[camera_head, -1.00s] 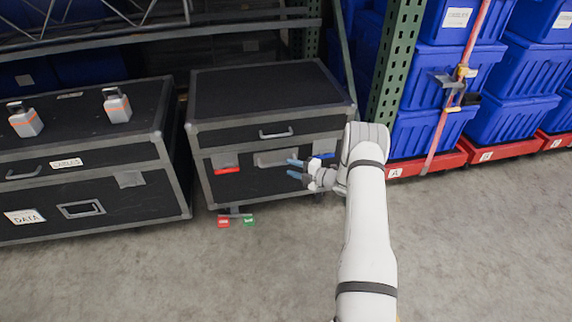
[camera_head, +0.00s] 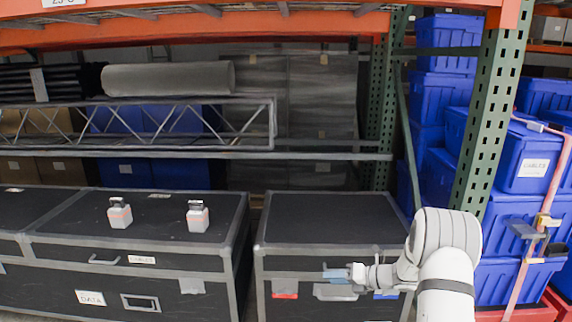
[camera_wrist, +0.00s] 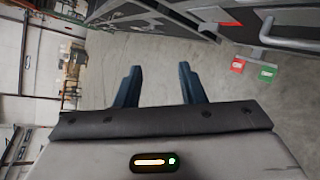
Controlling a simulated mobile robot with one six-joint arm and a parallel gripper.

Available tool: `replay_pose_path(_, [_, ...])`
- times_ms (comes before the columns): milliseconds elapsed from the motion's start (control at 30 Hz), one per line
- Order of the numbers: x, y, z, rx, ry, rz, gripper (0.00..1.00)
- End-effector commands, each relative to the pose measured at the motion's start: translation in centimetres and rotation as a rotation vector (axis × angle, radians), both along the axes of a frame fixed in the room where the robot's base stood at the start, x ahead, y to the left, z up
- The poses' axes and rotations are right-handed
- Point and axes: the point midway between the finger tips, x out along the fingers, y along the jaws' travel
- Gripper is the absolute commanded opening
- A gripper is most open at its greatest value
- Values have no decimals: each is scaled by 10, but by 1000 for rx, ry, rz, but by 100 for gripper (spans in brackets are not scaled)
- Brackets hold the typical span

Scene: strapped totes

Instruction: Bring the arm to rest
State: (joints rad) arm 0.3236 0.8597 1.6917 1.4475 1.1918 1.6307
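My arm reaches up from the lower right in the head view. My gripper (camera_head: 335,273) has blue fingers and shows in front of the middle black case, near the upper part of its front. In the wrist view the two fingers of my gripper (camera_wrist: 160,87) stand apart with nothing between them. I cannot tell the exact gap between the fingers and the case.
The middle case (camera_head: 330,217) stands beside a longer black case (camera_head: 165,225) bearing two padlock-like objects (camera_head: 120,212) (camera_head: 198,216). Strapped blue totes (camera_head: 520,155) stand at right by a green post (camera_head: 490,110). A red tag (camera_wrist: 238,65) and green tag (camera_wrist: 267,73) hang low. The floor (camera_wrist: 165,60) is open.

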Motion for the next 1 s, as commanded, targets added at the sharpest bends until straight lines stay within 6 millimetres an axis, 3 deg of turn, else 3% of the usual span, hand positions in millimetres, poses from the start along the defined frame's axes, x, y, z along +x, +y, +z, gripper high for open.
replay_pose_path(33, [-13, 11, 40, -74, -68, 82, 36])
replay_pose_path(100, [-35, 24, 74, -178, -165, 203, 36])
replay_pose_path(400, [-139, 57, 199, -579, -601, 763, 36])
replay_pose_path(700, [-247, 54, 296, -897, -1036, 1387, 36])
replay_pose_path(1000, [-337, 28, 367, -1099, -1404, 2072, 36])
